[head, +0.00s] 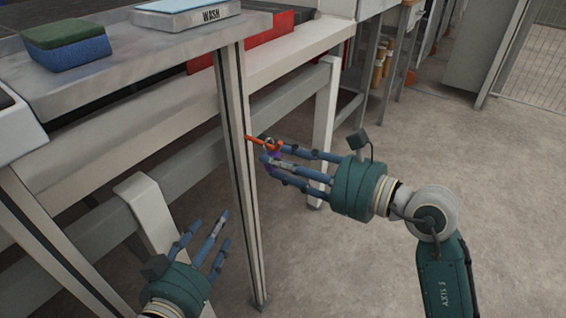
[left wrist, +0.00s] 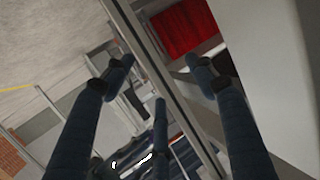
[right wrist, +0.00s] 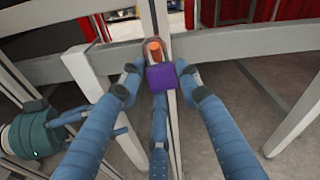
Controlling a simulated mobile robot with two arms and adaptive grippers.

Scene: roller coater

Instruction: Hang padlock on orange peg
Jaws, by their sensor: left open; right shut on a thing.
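The orange peg (head: 252,139) sticks out from the metal table post. The padlock has a purple body (right wrist: 160,77) and a pale shackle (head: 268,141). In the right wrist view the orange peg's end (right wrist: 153,46) shows inside the shackle loop. In the head view the shackle appears to be around the peg. My right gripper (head: 266,163) is shut on the padlock's body, which its fingers mostly hide in the head view. My left gripper (head: 213,238) is open and empty, below and left of the peg, beside the post.
The post (head: 237,180) stands close to both hands. White beams and legs are behind. The floor at right is clear.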

